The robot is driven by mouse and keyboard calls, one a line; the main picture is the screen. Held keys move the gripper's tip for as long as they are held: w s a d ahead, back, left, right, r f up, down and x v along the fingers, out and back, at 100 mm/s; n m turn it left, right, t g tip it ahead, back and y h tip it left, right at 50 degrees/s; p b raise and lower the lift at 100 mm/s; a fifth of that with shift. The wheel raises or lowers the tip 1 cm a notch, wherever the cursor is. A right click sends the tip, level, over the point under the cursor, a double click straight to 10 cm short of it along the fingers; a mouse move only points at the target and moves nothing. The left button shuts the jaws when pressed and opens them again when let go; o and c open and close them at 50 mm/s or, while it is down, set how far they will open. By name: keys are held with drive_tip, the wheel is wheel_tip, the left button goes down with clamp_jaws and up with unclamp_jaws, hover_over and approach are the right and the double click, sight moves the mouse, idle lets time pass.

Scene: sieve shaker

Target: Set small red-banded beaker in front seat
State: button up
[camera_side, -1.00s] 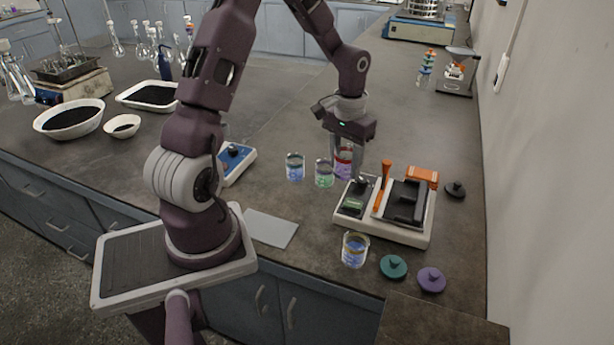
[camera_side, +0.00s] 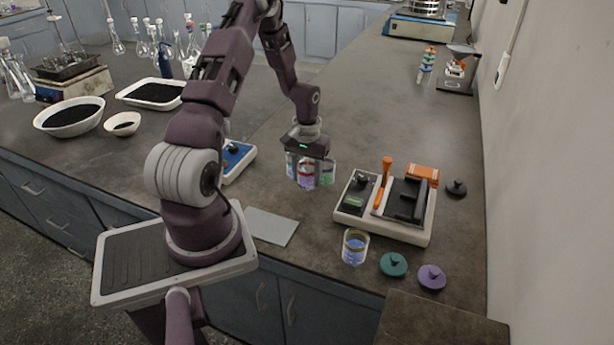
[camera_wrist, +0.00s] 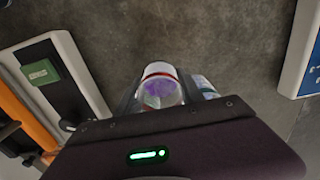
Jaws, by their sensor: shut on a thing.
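The small red-banded beaker (camera_side: 306,180), with purple contents, is between the jaws of my gripper (camera_side: 306,162). In the wrist view the beaker (camera_wrist: 160,90) shows its red rim band, and my gripper (camera_wrist: 158,103) is shut on it. In the side view it overlaps two other beakers, a blue one (camera_side: 290,168) and a green one (camera_side: 328,174); I cannot tell its height above the bench. The white-based device (camera_side: 385,229) with an orange lever and black holder stands to the right. No place is clearly marked as the front seat.
A larger beaker with blue contents (camera_side: 355,248) stands in front of the device. Green (camera_side: 393,264) and purple (camera_side: 431,277) lids lie at the front right, a black lid (camera_side: 456,188) beyond. A grey plate (camera_side: 270,227) and blue control box (camera_side: 236,160) are left.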

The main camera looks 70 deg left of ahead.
drive_tip(key=shift+f, duration=0.25)
drive_tip(key=o, duration=1.2)
drive_tip(key=shift+f, duration=0.1)
drive_tip(key=shift+c, duration=0.2)
wheel_tip(320, 180, up, 13)
drive_tip(key=s+d+r+m+t, duration=0.1)
drive_tip(key=s+d+r+m, duration=0.1)
drive_tip(key=d+r, duration=0.7)
drive_tip(key=s+d+r+m+t+y, duration=0.1)
drive_tip(key=s+d+r+m+t, duration=0.1)
drive_tip(key=d+r, duration=0.6)
drive_tip(key=s+d+m, duration=0.1)
drive_tip(key=d+m, duration=0.1)
drive_tip(key=d, duration=0.3)
drive_tip(key=shift+s+d+r+t+y, duration=0.2)
drive_tip(key=shift+s+r+t+y, duration=0.1)
drive_tip(key=shift+r, duration=0.05)
drive_tip(key=s+d+m, duration=0.1)
drive_tip(key=s+d, duration=0.1)
drive_tip(key=s+d+m+t+h, duration=0.1)
drive_tip(key=s+d, duration=0.1)
drive_tip(key=s, duration=0.1)
drive_tip(key=s+d+r+m+t, duration=0.1)
drive_tip(key=s+d, duration=0.1)
drive_tip(key=s, duration=0.1)
drive_tip(key=shift+s+d+h, duration=0.2)
drive_tip(key=shift+h, duration=0.1)
drive_tip(key=shift+c, duration=0.4)
